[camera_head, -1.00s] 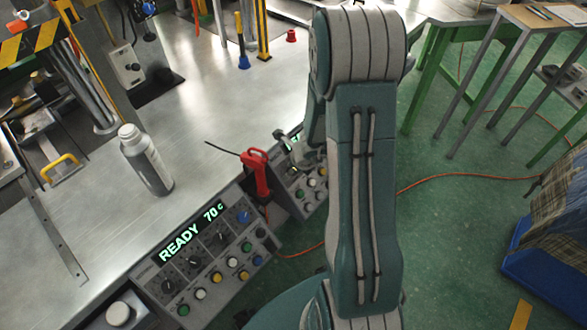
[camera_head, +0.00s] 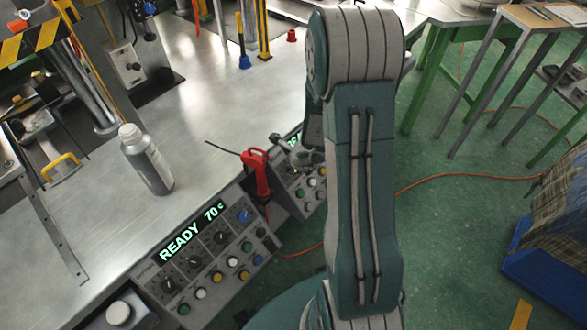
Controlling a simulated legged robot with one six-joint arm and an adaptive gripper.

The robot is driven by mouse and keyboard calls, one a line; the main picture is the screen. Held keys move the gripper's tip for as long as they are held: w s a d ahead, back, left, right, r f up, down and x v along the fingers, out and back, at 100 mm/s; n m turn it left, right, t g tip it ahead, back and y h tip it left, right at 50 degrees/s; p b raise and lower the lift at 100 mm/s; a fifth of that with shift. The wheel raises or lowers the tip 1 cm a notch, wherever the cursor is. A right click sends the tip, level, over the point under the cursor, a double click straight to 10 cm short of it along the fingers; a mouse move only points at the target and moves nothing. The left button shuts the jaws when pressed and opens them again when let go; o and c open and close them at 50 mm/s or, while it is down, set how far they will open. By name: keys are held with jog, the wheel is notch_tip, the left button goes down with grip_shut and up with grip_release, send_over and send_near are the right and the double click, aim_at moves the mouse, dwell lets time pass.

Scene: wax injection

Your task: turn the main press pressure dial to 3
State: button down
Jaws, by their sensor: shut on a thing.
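My gripper (camera_head: 293,162) is at the upper part of the right control panel (camera_head: 309,208), partly hidden behind my teal and grey arm. It is shut on what appears to be a dial there; its fingertips are small and the dial itself is covered, so its pointer and number cannot be read. A bit of this panel's green display (camera_head: 295,141) shows beside the gripper, too covered to read. Below the gripper are green, white and red buttons. The left control panel (camera_head: 208,262) has a display reading READY 70 C, with dark knobs, a blue knob and coloured buttons.
A red-handled tool (camera_head: 260,173) stands between the two panels, close to my gripper. A grey bottle (camera_head: 146,160) stands on the metal worktop (camera_head: 100,235). An orange cable (camera_head: 450,177) lies on the green floor. Green-legged tables stand at the upper right.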

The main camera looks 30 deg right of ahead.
dwell(0.3)
jog(key=shift+c, duration=1.6)
grip_release()
jog(key=shift+r, duration=0.15)
jog(key=v, duration=1.1)
jog(key=shift+r, duration=0.3)
jog(key=shift+s, duration=0.1)
